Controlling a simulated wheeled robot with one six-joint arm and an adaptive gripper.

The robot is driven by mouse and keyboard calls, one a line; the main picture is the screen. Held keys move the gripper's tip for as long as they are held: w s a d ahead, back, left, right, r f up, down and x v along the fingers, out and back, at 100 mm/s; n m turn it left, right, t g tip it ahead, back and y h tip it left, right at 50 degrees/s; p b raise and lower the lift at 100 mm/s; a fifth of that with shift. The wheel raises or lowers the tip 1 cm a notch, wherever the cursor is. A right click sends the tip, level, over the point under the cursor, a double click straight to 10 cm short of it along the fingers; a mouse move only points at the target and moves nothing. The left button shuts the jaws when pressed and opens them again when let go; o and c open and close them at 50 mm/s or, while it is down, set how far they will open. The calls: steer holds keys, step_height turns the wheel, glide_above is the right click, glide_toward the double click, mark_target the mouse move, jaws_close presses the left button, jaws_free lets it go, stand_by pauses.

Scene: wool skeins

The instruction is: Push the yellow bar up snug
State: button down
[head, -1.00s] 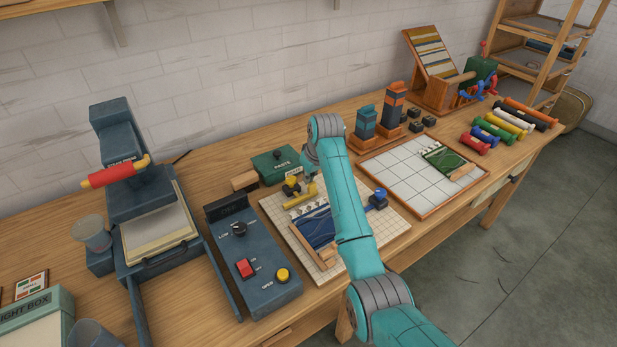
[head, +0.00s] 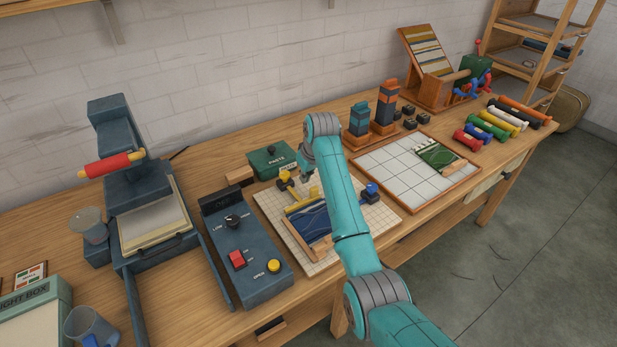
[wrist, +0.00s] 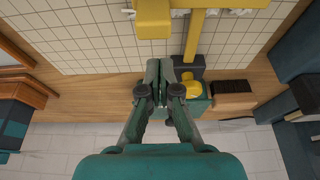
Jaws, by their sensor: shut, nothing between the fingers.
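The yellow bar (head: 301,207) lies across the gridded board, along the back edge of the blue woven piece (head: 311,221). Its yellow stem (wrist: 194,36) runs back to a dark block with a yellow knob (wrist: 191,90) at the board's back edge. A raised yellow block (wrist: 153,20) stands on the bar in the wrist view. My gripper (wrist: 168,66) is shut and empty, over the back edge of the board, beside the dark block and apart from the raised block. In the head view my gripper (head: 307,178) is small and partly hidden by my arm. Whether the bar touches the woven piece is unclear.
A green box (head: 271,161) stands behind the gridded board (head: 274,222). A dark control box (head: 250,262) is close on its left. A blue knob (head: 370,191) sits at its right edge, near my arm. A white tiled tray (head: 390,170) lies farther right.

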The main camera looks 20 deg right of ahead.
steer(key=shift+w+a+r, duration=0.15)
steer(key=shift+w+r, duration=0.1)
steer(key=shift+w, duration=0.3)
steer(key=v, duration=0.9)
steer(key=shift+s+r, duration=0.25)
steer(key=shift+r, duration=0.05)
